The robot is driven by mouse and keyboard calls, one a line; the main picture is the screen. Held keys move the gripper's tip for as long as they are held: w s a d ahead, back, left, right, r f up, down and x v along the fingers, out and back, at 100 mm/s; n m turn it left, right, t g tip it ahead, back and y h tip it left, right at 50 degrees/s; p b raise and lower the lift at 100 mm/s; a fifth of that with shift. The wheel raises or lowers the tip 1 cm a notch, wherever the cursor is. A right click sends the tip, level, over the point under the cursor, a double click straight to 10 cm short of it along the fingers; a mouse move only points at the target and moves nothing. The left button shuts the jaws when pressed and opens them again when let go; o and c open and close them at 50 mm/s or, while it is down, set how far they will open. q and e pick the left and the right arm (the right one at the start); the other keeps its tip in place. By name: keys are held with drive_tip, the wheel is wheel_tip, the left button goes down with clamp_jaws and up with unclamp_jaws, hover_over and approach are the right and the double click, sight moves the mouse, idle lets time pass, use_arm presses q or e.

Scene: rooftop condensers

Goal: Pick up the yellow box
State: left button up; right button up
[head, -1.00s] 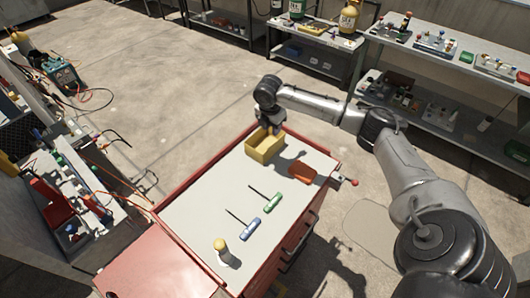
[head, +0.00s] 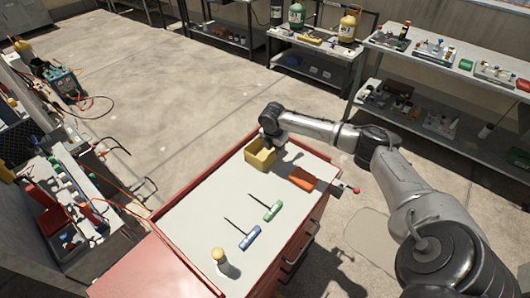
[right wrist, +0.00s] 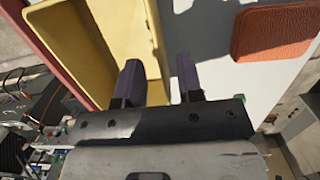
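The yellow box (head: 261,159) is an open-topped bin. It stands upright at the far end of the grey top (head: 190,215) of a red tool cabinet. My right gripper (head: 274,143) is at the box's far right side in the head view. In the right wrist view, its two dark fingers (right wrist: 160,82) are apart. The right wall of the box (right wrist: 85,45) runs between them, with one finger over the inside and one over the outside. I cannot tell whether they touch the wall. My left gripper is not in view.
An orange block (head: 302,179) lies right of the box, also in the right wrist view (right wrist: 275,32). A green-handled tool (head: 272,211), a blue-handled tool (head: 249,238) and a yellow-topped object (head: 218,256) are nearer. The cabinet's middle is clear.

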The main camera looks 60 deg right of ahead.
sight(275, 161)
wheel_tip(275, 161, down, 4)
drive_tip(key=shift+s+d+f+b, duration=0.1)
drive_tip(key=shift+b, duration=0.2)
drive_tip(key=shift+c, duration=0.4)
clamp_jaws()
